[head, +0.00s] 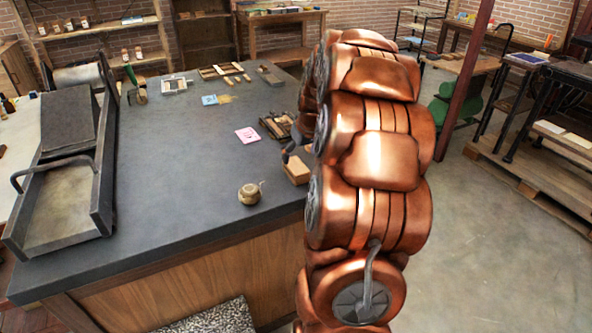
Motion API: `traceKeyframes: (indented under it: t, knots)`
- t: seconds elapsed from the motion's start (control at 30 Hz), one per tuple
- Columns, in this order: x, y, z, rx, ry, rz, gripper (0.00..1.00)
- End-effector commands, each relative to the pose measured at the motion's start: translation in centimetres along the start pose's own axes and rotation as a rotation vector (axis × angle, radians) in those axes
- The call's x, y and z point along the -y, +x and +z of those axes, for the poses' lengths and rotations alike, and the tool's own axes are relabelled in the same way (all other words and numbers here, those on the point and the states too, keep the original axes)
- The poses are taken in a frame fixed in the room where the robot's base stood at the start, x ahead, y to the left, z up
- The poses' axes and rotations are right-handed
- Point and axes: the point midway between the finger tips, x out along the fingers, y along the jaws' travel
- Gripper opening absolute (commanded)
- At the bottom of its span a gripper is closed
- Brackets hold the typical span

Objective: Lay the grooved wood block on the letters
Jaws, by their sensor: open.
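A light brown wood block (296,171) sits near the right edge of the dark table, partly hidden by my arm. I cannot make out a groove on it. My gripper (290,154) shows only as small dark parts just above and behind the block, beside my copper arm. It is open, and I cannot tell whether it touches the block. A small frame (272,128) with dark and brown pieces, perhaps the letters, lies behind the gripper, partly hidden by my arm.
A round brass tin (249,194) stands near the front edge. A pink card (247,135) and a blue card (209,100) lie farther back. A press bed (62,195) fills the table's left side. The table's middle is clear.

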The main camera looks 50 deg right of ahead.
Motion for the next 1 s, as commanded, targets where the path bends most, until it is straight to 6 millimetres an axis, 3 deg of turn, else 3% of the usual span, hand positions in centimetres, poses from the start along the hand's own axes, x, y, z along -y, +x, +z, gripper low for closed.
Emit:
traceKeyframes:
  t: [0.33,0.7,0.97,1.0]
  knots:
    - [0.2,2.4,0.1,0.006,-0.001,-0.003,0.81]
    - [0.2,6.4,0.2,0.007,-0.001,-0.005,0.81]
    - [0.2,6.7,0.2,0.004,-0.001,-0.003,0.81]
    - [0.2,6.7,0.2,0.004,-0.001,-0.003,0.77]
